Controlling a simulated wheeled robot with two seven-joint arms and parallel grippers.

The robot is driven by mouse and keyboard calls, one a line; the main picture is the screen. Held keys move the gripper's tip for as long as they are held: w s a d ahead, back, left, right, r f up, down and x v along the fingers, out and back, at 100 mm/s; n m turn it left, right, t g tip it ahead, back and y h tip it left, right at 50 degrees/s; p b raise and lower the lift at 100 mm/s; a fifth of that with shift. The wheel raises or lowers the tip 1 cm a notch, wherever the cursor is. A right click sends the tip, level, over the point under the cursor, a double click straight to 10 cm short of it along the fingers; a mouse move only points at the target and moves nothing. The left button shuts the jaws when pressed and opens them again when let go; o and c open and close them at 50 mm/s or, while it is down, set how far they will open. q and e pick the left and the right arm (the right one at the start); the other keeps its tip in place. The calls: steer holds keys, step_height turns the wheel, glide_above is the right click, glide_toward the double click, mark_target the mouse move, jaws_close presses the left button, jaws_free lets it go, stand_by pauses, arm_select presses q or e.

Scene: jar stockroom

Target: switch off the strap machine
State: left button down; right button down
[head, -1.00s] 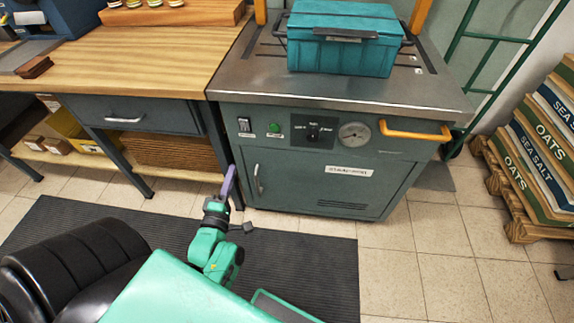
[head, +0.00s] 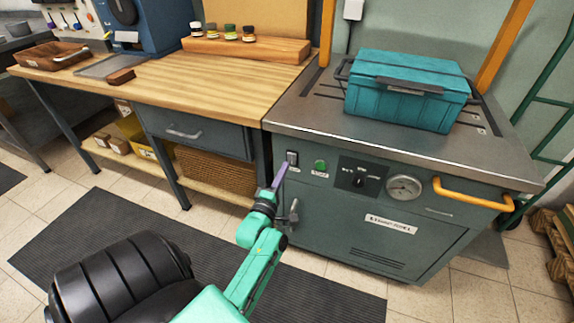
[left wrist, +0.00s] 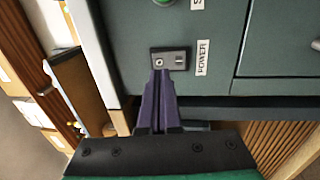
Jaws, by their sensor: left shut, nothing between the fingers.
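The strap machine (head: 350,222) is a dark green cabinet with a steel top. Its power switch (head: 292,158) is at the upper left of the front panel. In the left wrist view the rocker switch (left wrist: 171,60) sits beside a POWER label (left wrist: 202,57). My left gripper (head: 283,167), with purple fingers, is shut and empty, in front of the panel by the switch. In the left wrist view its fingertips (left wrist: 160,75) overlap the switch's near edge; I cannot tell whether they touch. The rocker's position is unclear. My right gripper is not in view.
Beside the switch are a green button (head: 320,165), a dial (head: 359,180), a gauge (head: 403,187) and an orange handle (head: 472,195). A teal case (head: 405,92) stands on top. A wooden workbench (head: 215,88) adjoins on the left. A dark mat (head: 110,232) covers the floor.

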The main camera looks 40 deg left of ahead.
mark_target(290, 156)
arm_select(q)
steer(key=x, duration=0.2)
steer(key=shift+w+a, duration=0.15)
steer(key=shift+w, duration=0.1)
steer(key=shift+w+a, duration=0.1)
steer(key=shift+w, duration=0.1)
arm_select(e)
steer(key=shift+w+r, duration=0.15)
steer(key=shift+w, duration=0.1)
arm_select(q)
steer(key=shift+r, duration=0.1)
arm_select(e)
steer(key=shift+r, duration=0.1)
